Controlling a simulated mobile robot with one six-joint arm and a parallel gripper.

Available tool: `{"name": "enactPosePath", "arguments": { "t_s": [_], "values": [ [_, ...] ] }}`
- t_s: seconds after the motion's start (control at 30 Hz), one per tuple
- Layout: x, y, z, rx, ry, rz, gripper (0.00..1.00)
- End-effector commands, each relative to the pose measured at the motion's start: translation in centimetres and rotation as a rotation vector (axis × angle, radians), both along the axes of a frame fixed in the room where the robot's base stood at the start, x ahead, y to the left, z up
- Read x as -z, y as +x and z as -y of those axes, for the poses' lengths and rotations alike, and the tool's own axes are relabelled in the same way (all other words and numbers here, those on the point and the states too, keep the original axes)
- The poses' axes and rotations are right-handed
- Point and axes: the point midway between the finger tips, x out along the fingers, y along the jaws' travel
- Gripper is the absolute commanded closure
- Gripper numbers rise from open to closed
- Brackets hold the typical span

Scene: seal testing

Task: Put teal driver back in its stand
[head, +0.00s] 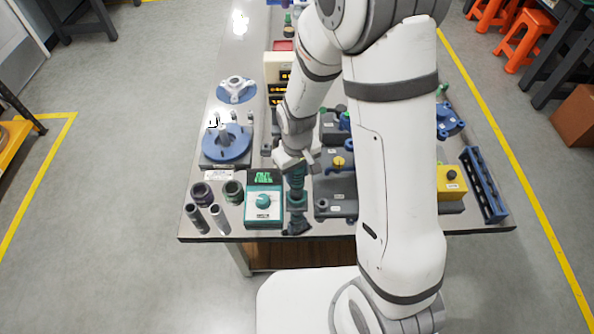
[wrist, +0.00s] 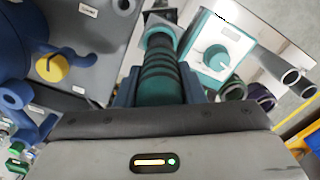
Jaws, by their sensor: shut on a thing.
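The teal driver (head: 297,186) stands roughly upright near the front edge of the bench, with dark bands around its teal body. It also shows in the wrist view (wrist: 160,78), running away from the jaws. My gripper (head: 295,163) is shut on the driver's upper part; the wrist view shows a jaw on each side of it. A dark block (head: 297,226) is at the driver's lower end, by the bench edge. I cannot tell whether this block is the stand or part of the driver, nor whether the two touch.
A teal controller box (head: 264,205) with a dial is close on the left. Dark rings (head: 201,193) and metal tubes (head: 219,218) lie further left. A grey fixture (head: 336,204) with a yellow knob is close on the right. My arm hides part of the bench.

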Motion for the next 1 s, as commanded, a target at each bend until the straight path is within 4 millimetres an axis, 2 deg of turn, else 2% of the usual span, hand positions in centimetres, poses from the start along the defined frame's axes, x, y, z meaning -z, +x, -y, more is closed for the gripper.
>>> {"name": "enactPosePath", "arguments": {
  "t_s": [0.17,1.0],
  "values": [
    [0.7,0.0,0.0,0.000,0.000,0.001,0.92],
    [1.4,0.0,0.1,0.002,0.000,0.001,0.92]
  ]
}}
